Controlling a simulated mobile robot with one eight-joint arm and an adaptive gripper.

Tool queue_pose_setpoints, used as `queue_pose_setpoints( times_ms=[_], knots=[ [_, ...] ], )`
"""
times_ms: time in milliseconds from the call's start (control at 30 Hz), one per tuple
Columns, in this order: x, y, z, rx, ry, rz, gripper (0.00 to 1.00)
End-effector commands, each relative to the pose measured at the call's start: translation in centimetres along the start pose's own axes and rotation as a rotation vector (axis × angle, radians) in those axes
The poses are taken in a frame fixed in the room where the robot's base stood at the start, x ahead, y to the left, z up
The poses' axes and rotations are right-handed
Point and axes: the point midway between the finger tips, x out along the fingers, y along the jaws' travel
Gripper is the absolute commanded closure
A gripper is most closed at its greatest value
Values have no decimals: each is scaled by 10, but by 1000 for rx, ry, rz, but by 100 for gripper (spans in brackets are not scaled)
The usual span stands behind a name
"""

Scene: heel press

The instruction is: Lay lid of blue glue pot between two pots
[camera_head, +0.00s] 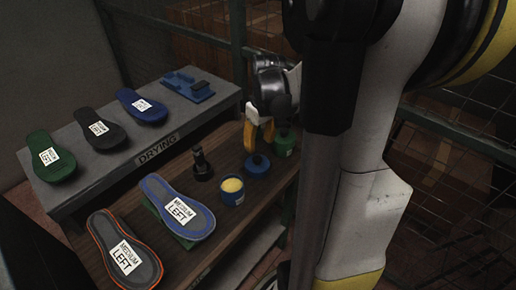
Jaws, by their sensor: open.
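The blue glue pot (233,193) stands uncovered on the brown bench, with yellow glue showing at its top. Its blue lid (257,166), with a dark knob, lies flat behind it and to its right. A green pot (284,147) stands farther back, so the lid sits between the two pots. My gripper (259,138) has orange-yellow fingers and is open just above the lid. I cannot tell whether a fingertip touches the knob. My arm stands close to the green pot in the picture.
A black upright tool (202,166) stands left of the blue pot. A blue insole (178,207) and an orange-edged insole (125,252) lie at the front. The raised grey drying shelf (170,142) holds several insoles and a blue fixture (188,87).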

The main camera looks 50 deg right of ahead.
Motion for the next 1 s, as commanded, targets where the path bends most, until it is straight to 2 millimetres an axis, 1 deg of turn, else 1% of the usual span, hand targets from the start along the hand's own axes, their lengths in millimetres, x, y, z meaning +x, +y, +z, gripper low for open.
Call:
queue_pose_setpoints(
  times_ms=[33, 133, 233, 367, 467, 567, 600, 667, 700, 767, 800, 900, 1000],
  knots=[
    [-13, 0, 0, 0, 0, 0, 55],
    [-26, 0, 0, 1, 0, 0, 55],
    [-33, 0, 0, 0, 0, 0, 55],
    [-36, -1, 0, -1, 1, 0, 55],
    [-42, -15, -1, -9, 18, 8, 55],
    [-58, -50, -2, -28, 68, 28, 55],
    [-66, -69, -1, -37, 98, 36, 55],
    [-78, -100, 2, -50, 152, 46, 55],
    [-85, -121, 7, -61, 191, 49, 55],
    [-95, -150, 14, -73, 251, 48, 55],
    [-99, -168, 21, -81, 289, 42, 55],
    [-107, -204, 37, -96, 377, 18, 55],
    [-111, -228, 50, -106, 442, -10, 55]
  ],
)
